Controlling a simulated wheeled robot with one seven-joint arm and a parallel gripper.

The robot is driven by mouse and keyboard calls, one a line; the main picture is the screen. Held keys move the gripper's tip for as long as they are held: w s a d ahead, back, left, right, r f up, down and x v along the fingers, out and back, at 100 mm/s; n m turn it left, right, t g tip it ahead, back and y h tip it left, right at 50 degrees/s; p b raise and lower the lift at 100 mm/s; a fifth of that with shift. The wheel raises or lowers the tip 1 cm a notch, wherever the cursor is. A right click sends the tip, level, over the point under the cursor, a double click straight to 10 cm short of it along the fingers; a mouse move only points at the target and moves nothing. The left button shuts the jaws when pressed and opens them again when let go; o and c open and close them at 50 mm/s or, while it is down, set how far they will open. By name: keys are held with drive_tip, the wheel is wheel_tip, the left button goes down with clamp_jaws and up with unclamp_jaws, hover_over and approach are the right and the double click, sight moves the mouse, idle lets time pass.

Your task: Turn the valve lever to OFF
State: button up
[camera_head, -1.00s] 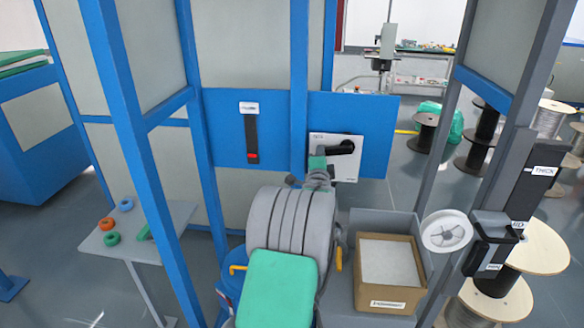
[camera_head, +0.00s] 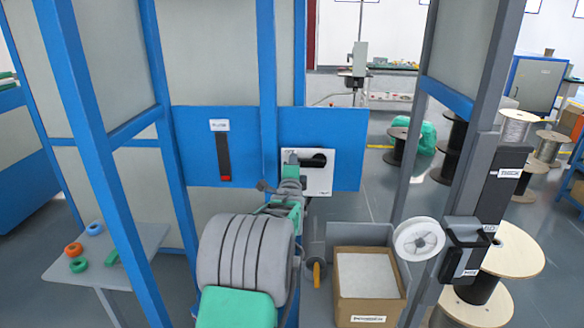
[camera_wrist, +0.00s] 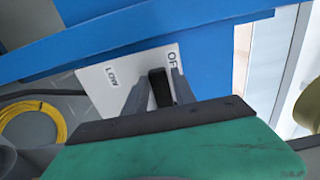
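The valve is a white square plate (camera_head: 325,184) on a blue panel, with a black lever (camera_head: 318,160) lying roughly level across it. My gripper (camera_head: 291,156) is at the lever's left end, in front of the plate's left part. In the wrist view, the plate (camera_wrist: 103,92) shows the word LOW at left and part of the word OFF at upper right. The gripper's two grey fingers (camera_wrist: 160,84) stand on either side of the dark lever (camera_wrist: 160,92). Whether both fingers press on it is unclear. The green gripper body hides the plate's lower part.
A slider with a red mark (camera_head: 225,160) is on the panel to the left. Blue posts (camera_head: 267,70) stand close by my arm. A cardboard box (camera_head: 365,307) is below right, beside a white spool (camera_head: 419,240). A small table (camera_head: 140,240) with colored rings is at left.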

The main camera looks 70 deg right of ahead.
drive_tip(key=o, duration=0.3)
drive_tip(key=b+v, duration=0.1)
drive_tip(key=v, duration=0.6)
drive_tip(key=shift+a+b, duration=0.35)
